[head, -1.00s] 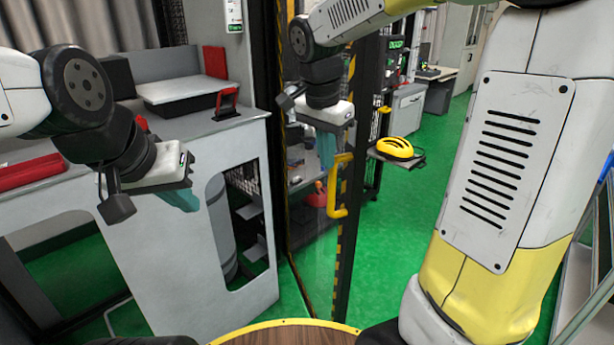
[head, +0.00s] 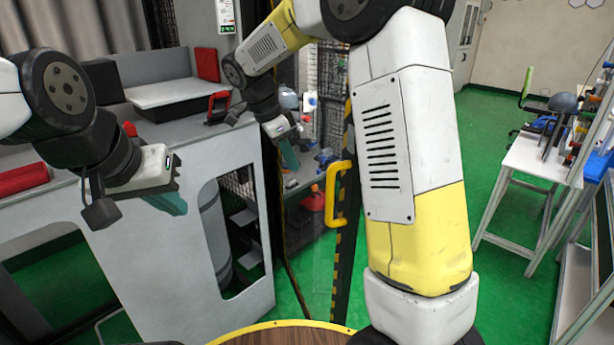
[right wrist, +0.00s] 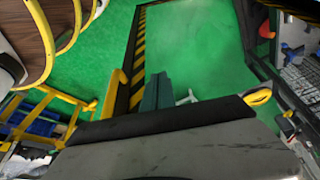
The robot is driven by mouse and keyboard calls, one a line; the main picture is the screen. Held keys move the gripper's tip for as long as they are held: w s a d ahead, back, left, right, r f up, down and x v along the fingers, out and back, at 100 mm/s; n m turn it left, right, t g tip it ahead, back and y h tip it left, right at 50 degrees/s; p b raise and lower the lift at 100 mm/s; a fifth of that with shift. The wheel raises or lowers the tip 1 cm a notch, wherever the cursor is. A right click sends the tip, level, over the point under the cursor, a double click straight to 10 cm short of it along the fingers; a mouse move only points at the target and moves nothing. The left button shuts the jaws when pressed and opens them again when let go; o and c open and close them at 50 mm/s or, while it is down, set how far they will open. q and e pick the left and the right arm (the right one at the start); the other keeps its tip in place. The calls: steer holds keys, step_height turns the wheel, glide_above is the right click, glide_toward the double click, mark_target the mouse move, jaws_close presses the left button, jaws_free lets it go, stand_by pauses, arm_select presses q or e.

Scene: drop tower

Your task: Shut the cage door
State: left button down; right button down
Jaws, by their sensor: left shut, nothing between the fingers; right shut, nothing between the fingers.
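The cage door is a see-through panel with a black, yellow-striped edge post (head: 343,255) and a yellow handle (head: 338,195). It stands near the middle of the head view. In the right wrist view the striped edge (right wrist: 138,60) and handle (right wrist: 114,92) show beside the fingers. My right gripper (head: 291,158) is shut and empty, left of the handle in the head view and apart from it. Its teal fingers (right wrist: 156,92) also show in the right wrist view. My left gripper (head: 170,204) is shut and empty, in front of the grey cabinet. My right arm hides the area right of the door.
A grey machine cabinet (head: 150,262) with an open cut-out stands at left, with a red-handled item (head: 217,107) on top. A white table (head: 533,158) with objects stands at right. Green floor (head: 500,118) is clear between. A round wooden top (head: 290,338) is at the bottom.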

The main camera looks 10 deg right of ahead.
mark_target(319, 185)
steer(key=d+f, duration=0.2)
steer(key=f, duration=0.1)
steer(key=w+d+f, duration=0.1)
steer(key=d+f, duration=0.2)
steer(key=w+d+f, duration=0.1)
steer(key=d+f, duration=0.1)
steer(key=f, duration=0.1)
steer(key=shift+d+f, duration=0.2)
steer(key=shift+d, duration=0.15)
